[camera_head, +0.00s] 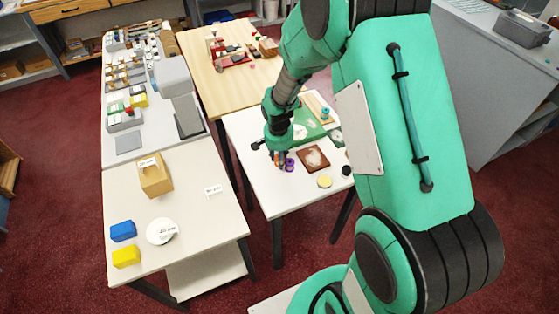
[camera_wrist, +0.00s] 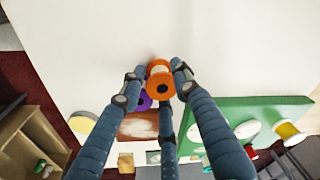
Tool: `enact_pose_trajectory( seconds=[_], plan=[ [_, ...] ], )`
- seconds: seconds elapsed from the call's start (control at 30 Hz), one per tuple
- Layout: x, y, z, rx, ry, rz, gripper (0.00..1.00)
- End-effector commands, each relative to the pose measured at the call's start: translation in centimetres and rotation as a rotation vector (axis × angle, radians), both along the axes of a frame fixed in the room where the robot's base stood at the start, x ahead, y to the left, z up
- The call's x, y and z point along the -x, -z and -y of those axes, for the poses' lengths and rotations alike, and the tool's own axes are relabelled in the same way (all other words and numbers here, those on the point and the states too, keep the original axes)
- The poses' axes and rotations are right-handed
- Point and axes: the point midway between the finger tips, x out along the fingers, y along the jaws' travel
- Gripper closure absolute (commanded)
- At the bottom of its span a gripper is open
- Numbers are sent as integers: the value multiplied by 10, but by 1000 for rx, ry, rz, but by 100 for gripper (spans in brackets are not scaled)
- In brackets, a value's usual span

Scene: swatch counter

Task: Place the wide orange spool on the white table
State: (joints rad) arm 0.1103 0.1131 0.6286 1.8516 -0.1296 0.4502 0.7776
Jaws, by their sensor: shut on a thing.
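An orange spool (camera_wrist: 160,86) with a pale band between its flanges is between the fingers of my gripper (camera_wrist: 155,84) in the wrist view. My gripper is shut on it. In the head view my gripper (camera_head: 277,157) is low over the white table (camera_head: 258,185), near its left side, and its fingers mostly hide the spool. I cannot tell whether the spool touches the tabletop. A purple spool (camera_head: 290,164) stands close to the right of my gripper; it also shows partly behind the finger in the wrist view (camera_wrist: 144,102).
A brown board (camera_head: 313,158), a yellow disc (camera_head: 324,182) and a green mat (camera_head: 308,130) are on the white table. A pale table (camera_head: 190,190) at left holds blue and yellow blocks. The white table's near-left corner is clear.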

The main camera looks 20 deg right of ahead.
Motion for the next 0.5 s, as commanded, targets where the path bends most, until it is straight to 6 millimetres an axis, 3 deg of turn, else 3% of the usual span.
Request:
enact_pose_trajectory(
  seconds=[0.1,0.5],
  plan=[
    [0,8,0,-1,0,1,90],
    [0,11,0,0,0,1,90]
  ],
)
